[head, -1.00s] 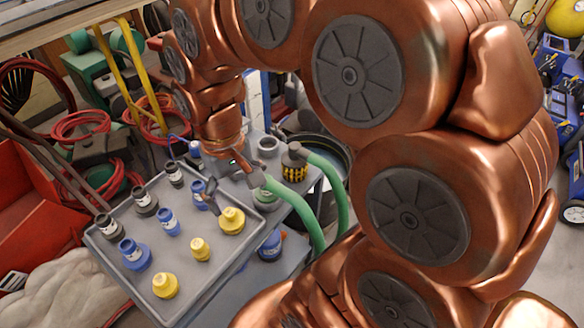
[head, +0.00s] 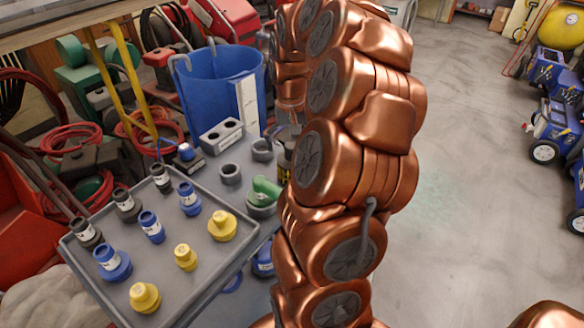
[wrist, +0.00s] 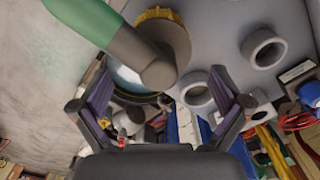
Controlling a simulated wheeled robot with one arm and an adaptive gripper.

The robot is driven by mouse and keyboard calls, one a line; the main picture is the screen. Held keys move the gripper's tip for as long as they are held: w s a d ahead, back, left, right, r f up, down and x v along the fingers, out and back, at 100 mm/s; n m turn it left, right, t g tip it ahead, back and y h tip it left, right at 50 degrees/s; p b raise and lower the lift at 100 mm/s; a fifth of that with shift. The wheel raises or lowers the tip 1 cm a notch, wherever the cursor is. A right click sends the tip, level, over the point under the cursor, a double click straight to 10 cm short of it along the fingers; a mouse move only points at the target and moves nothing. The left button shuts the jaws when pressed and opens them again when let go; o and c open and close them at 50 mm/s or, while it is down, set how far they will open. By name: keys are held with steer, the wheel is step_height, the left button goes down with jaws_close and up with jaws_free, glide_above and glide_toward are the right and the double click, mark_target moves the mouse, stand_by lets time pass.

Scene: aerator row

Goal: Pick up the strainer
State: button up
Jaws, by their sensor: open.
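A black and yellow cylinder, the likeliest strainer (head: 284,172), stands at the right end of the grey bench, partly hidden by my arm. In the wrist view a yellow-rimmed, brownish round thing (wrist: 176,40), probably the same strainer, is near the top centre. The strainer lies beyond the fingertips, toward the top of the wrist view. In the head view my arm hides the gripper.
A grey tray (head: 150,268) holds several black, blue and yellow fittings. Grey rings (head: 230,173), a green piece (head: 266,190) and a grey block with holes (head: 221,135) stand beside it. A blue bin (head: 215,95) is behind.

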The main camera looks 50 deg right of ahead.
mark_target(291, 163)
steer(key=shift+s+f+p, duration=0.2)
steer(key=shift+f+p, duration=0.2)
steer(key=shift+f, duration=2.8)
steer(key=shift+a, duration=0.1)
steer(key=c, duration=1.3)
